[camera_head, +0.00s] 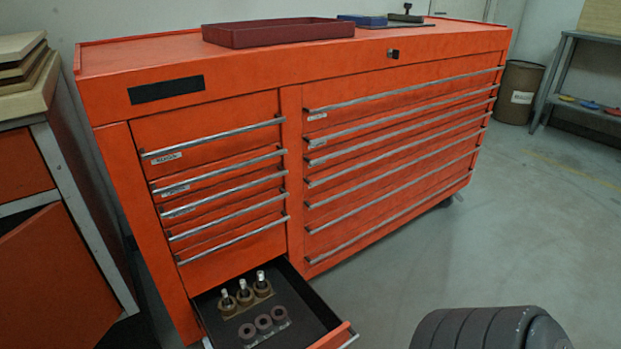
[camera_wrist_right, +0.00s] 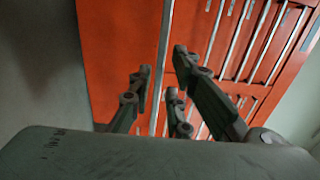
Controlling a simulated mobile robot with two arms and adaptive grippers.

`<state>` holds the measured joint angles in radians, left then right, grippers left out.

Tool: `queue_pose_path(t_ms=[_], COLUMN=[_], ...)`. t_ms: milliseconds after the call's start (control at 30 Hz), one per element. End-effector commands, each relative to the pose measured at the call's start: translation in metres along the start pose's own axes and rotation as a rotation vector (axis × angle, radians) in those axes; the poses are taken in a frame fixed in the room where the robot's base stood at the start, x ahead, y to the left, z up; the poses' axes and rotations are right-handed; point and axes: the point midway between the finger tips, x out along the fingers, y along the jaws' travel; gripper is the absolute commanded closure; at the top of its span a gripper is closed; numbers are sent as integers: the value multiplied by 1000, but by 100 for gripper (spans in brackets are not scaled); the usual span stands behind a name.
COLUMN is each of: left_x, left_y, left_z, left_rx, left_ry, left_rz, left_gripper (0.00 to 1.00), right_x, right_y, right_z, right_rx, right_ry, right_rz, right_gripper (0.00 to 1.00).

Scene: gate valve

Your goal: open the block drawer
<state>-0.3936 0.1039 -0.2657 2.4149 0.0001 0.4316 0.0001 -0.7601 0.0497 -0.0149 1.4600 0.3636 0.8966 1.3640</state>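The orange cabinet (camera_head: 290,100) has a narrow left stack and a wide right stack of drawers with long silver handles. The lowest left drawer (camera_head: 325,318) is pulled out; the other drawers are shut. Small labels (camera_head: 166,157) mark several drawers, too blurred to read, so I cannot tell which is the block drawer. In the right wrist view, my right gripper (camera_wrist_right: 160,85) faces the cabinet front (camera_wrist_right: 120,60), fingers spread. A silver handle (camera_wrist_right: 164,50) runs between the fingers in the picture; contact is not clear. My left gripper is not in view.
The open drawer holds several brown pieces with silver pins (camera_head: 245,292) and brown rings (camera_head: 264,323). A dark red tray (camera_head: 277,33) and a blue box (camera_head: 362,20) lie on top. Another orange cabinet (camera_head: 50,260) stands at left.

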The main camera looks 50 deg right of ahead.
Motion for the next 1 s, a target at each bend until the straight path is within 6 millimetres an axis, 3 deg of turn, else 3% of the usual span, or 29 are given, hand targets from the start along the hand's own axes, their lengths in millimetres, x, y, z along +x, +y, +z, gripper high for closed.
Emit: queue_pose_path(t_ms=[200,400,1000], left_x=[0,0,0], left_y=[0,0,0], left_z=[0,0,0], left_rx=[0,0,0], left_ry=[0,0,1], left_rz=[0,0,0], left_gripper=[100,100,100], right_x=[-44,-63,-65], right_y=[1,1,0], right_z=[0,0,0], right_rx=[-1,-2,-1], right_ry=[-1,-1,0], right_rz=[4,2,0], right_gripper=[83,83,83])
